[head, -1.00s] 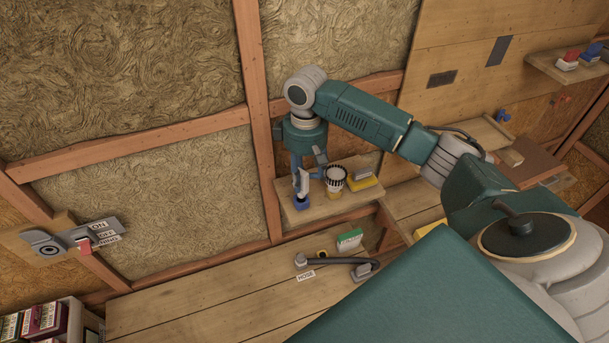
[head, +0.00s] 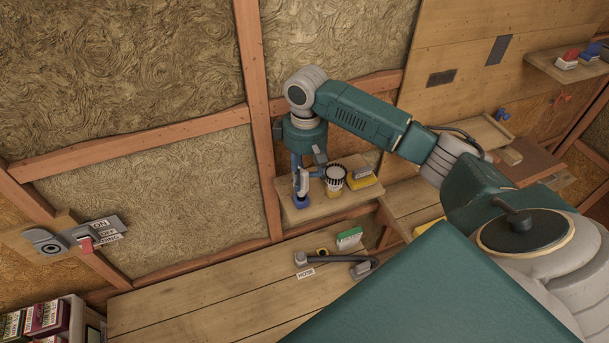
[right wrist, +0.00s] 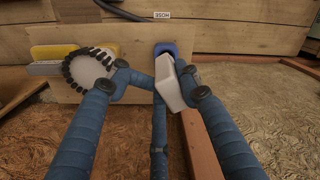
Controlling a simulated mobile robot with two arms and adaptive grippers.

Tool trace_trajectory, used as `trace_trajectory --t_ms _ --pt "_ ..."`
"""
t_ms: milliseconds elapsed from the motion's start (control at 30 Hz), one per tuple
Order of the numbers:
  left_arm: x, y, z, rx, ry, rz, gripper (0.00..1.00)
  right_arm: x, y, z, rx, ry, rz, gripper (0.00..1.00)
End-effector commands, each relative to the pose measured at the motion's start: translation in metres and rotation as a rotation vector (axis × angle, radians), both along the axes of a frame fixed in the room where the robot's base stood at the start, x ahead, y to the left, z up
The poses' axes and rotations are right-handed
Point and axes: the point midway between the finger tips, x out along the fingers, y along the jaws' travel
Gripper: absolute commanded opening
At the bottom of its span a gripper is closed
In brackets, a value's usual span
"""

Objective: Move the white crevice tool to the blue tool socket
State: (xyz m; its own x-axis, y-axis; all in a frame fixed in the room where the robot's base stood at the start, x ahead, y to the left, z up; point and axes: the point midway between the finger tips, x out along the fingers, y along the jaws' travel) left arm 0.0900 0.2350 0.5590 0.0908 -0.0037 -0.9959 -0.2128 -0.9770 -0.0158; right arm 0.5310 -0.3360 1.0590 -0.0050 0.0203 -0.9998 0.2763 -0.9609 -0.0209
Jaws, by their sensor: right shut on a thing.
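The white crevice tool (head: 301,184) stands roughly upright at the blue tool socket (head: 302,202) on the small wall shelf. My right gripper (head: 308,172) reaches down over the shelf and is shut on the tool. In the right wrist view, the tool (right wrist: 172,84) is between my blue fingers, and its far end overlaps the blue socket (right wrist: 164,49). How deep the tool sits in the socket is hidden. My left gripper is not in view.
A hose (head: 333,259) lies on the bench below.

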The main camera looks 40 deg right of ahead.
Motion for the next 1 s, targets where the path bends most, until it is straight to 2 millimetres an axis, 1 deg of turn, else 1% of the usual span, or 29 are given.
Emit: trace_trajectory --t_ms 433,1000 --pt "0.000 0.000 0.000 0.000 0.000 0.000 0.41 0.000 0.000 -0.001 0.000 0.000 0.000 0.00" --pt "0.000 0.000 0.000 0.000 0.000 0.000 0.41 0.000 0.000 -0.015 0.000 0.001 0.000 0.00"
